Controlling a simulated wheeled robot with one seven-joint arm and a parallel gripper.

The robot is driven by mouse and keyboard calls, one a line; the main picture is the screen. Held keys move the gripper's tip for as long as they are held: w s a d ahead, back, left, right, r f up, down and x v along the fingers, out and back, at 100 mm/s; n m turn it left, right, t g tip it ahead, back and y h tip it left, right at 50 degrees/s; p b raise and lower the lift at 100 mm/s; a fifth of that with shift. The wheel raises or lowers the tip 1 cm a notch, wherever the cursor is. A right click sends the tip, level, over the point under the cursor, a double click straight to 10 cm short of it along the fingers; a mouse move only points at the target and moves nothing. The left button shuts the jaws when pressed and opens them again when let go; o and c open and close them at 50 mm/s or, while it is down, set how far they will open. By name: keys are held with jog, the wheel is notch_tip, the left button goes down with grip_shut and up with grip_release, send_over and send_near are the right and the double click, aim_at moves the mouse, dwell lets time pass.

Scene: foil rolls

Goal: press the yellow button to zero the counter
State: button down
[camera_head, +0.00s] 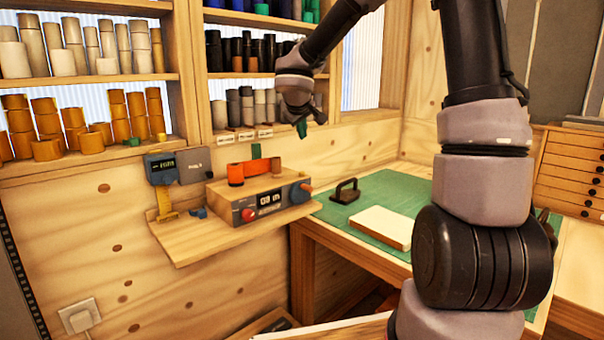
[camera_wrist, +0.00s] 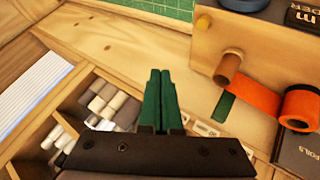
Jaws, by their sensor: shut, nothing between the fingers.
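A wooden box (camera_head: 262,200) on the wall shelf carries a counter display (camera_head: 269,201) that reads about "03 m". My gripper (camera_head: 301,129) has green fingers, shut and empty, above and apart from the box, near the shelving. Its fingertips show in the wrist view (camera_wrist: 160,72).
An orange roll (camera_head: 236,174) with a strip stands on the box. Shelves of foil rolls (camera_head: 80,75) rise behind.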

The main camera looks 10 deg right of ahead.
send_over(302, 177)
jog(key=shift+s+f, duration=0.15)
jog(key=shift+f, duration=4.25)
jog(key=shift+f, duration=0.1)
jog(key=shift+f, duration=0.3)
jog(key=shift+f, duration=0.5)
jog(key=shift+d+r, duration=0.1)
jog(key=shift+r, duration=0.8)
jog(key=shift+r, duration=2.55)
